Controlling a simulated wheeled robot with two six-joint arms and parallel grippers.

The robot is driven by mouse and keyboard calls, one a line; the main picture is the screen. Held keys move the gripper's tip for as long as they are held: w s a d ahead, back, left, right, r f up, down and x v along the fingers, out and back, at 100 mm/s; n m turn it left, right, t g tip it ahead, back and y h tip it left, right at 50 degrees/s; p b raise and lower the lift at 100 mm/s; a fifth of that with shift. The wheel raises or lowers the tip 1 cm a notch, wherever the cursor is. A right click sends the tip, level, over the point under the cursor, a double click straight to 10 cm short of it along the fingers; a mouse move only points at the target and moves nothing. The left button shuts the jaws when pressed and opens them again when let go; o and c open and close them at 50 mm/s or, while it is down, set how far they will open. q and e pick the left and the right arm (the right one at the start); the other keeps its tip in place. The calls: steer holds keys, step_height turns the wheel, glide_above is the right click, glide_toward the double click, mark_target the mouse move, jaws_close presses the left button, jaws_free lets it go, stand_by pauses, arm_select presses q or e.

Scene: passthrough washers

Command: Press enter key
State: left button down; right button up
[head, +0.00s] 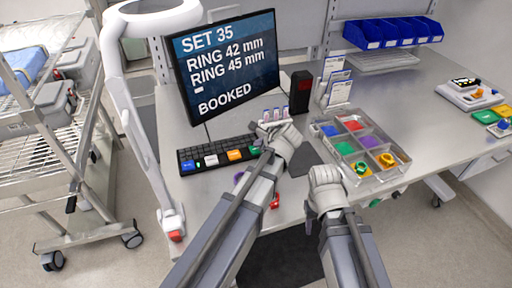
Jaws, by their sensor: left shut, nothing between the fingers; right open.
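A black keyboard (203,152) lies on the desk below the monitor, with large blue, white, orange and green keys along its front. The key labels are too small to read, so I cannot tell which is enter. The green key (255,149) is at the right end, beside my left gripper. My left gripper (272,131) is shut and empty over the keyboard's right end; I cannot tell whether it touches a key. My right gripper (325,172) is open and empty near the desk's front edge, left of the tray. The monitor (226,62) reads "SET 35, RING 42 mm, RING 45 mm, BOOKED".
A clear compartment tray (378,177) with coloured sections and rings stands right of my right gripper. A black box (300,92), card stands (338,88) and blue bins (392,32) are behind. A white lamp arm (140,120) rises at left, beside a wire cart (40,160).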

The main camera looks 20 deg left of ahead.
arm_select(q)
steer(key=shift+r, duration=0.35)
steer(key=shift+r, duration=0.1)
step_height(320, 180, up, 5)
steer(key=p, duration=0.5)
stand_by(0.8)
